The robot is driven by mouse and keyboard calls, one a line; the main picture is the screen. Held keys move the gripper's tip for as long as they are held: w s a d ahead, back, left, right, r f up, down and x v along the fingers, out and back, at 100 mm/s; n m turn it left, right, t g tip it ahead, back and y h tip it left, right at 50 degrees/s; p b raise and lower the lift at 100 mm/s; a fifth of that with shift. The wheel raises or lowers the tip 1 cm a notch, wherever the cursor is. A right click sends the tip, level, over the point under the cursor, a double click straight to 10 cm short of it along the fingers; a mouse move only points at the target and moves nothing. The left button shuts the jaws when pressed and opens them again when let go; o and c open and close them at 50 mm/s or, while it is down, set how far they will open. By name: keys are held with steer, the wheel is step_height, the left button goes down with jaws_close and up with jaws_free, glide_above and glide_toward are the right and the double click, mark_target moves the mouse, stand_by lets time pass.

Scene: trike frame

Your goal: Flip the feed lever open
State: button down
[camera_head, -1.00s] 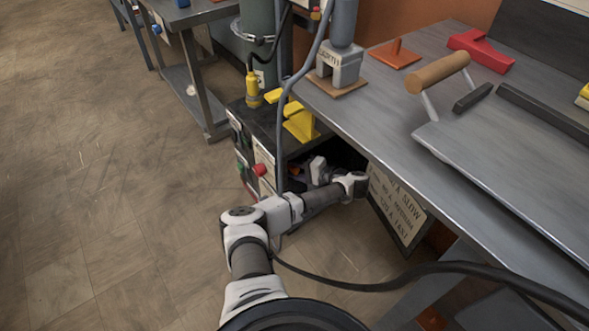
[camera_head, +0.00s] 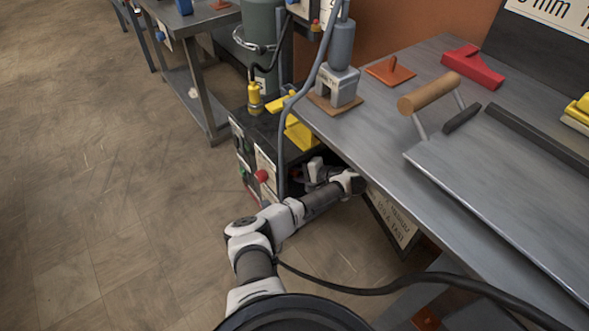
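The welder cabinet (camera_head: 270,128) stands beside the workbench, its side toward the bench open and dark inside. The feed lever cannot be made out; the inside of the cabinet is in shadow and partly behind my arm and the bench. My arm reaches under the bench edge, and its wrist bends back left toward the opening. My gripper (camera_head: 302,174) is small and dark at the cabinet opening. Its fingers cannot be told apart, and any contact with a lever is not visible.
An open panel with a printed speed label (camera_head: 395,215) hangs right of my wrist under the workbench (camera_head: 400,135). A red knob (camera_head: 262,176) is on the cabinet front. A grey hose (camera_head: 300,90) and yellow parts (camera_head: 298,134) are above. Open floor (camera_head: 110,200) lies left.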

steer(key=c, duration=1.2)
jaws_free()
steer(key=shift+o, duration=0.2)
steer(key=p+v, duration=0.5)
steer(key=v, duration=0.8)
steer(key=shift+d+r+p, duration=0.2)
steer(key=shift+d+p, duration=0.1)
steer(key=shift+d, duration=0.05)
steer(key=shift+s, duration=0.15)
